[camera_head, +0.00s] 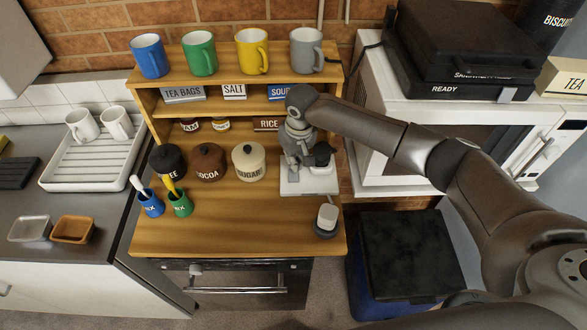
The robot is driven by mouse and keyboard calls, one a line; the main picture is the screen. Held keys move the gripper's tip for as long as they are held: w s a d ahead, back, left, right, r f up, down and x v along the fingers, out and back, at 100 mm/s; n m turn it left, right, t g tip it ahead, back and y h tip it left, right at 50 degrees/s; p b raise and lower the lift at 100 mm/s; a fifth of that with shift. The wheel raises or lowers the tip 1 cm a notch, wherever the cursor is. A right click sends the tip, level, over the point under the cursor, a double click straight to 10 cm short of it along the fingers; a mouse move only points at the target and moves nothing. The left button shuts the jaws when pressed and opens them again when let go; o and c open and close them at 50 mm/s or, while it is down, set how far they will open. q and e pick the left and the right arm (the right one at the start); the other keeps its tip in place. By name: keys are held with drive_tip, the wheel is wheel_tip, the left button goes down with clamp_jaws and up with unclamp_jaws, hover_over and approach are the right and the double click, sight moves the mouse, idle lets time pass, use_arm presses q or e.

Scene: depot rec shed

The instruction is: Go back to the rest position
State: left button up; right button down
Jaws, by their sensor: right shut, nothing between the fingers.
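My right arm reaches in from the right over the wooden shelf unit (230,232). My right gripper (308,160) points down at the right side of its lower board, shut and empty. It is above a white flat-based item (310,186), which it partly hides; I cannot tell whether they touch. My left gripper is not in view.
Mugs in blue (150,57), green (199,54), yellow (250,52) and grey (305,51) line the top shelf. A sugar jar (249,163), a cocoa jar (207,164) and a small grey-and-white item (327,218) stand below. A microwave (400,177) is right.

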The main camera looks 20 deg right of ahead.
drive_tip(key=shift+r+p, duration=0.3)
drive_tip(key=shift+r, duration=0.15)
